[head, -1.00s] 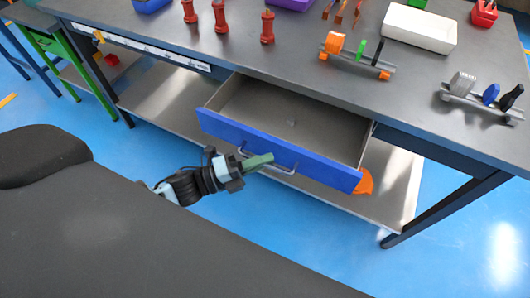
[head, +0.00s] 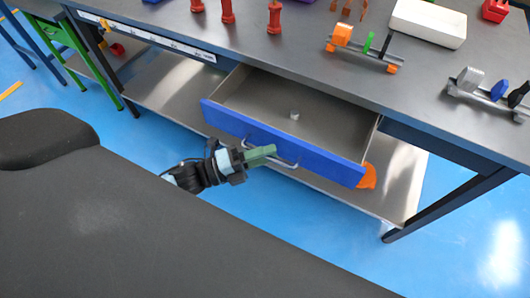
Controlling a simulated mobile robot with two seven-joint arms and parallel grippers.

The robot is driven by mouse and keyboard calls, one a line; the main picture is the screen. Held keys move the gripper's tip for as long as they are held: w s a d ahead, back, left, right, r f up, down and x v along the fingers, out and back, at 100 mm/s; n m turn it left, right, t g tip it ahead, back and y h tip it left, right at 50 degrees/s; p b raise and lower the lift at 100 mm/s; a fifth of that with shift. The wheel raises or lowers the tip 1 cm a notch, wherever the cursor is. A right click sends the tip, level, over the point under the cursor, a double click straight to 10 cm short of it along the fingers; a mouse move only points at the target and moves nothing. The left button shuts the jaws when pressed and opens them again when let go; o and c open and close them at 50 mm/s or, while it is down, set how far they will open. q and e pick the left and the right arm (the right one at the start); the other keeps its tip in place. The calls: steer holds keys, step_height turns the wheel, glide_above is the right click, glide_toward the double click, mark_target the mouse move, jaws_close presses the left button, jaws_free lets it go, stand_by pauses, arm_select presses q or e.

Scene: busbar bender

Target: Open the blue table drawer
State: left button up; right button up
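The blue table drawer (head: 320,160) stands pulled out from under the grey-topped table. Its grey inside shows, with a small light cylinder (head: 294,115) lying in it. A metal bar handle (head: 286,160) is on its blue front. My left gripper (head: 268,152) is at the left part of the handle, its green fingers pointing right. The fingers look close together, but I cannot tell whether they close around the handle or only touch it. My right gripper is not in view.
The table top (head: 310,60) holds red posts, a white box (head: 428,22) and small racks with coloured parts. A metal lower shelf (head: 165,85) and an orange item (head: 368,177) are below. Blue floor (head: 300,240) is clear in front.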

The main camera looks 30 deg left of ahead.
arm_select(q)
steer(key=b+v, duration=0.1)
steer(key=v, duration=0.6)
steer(key=shift+s+a, duration=0.25)
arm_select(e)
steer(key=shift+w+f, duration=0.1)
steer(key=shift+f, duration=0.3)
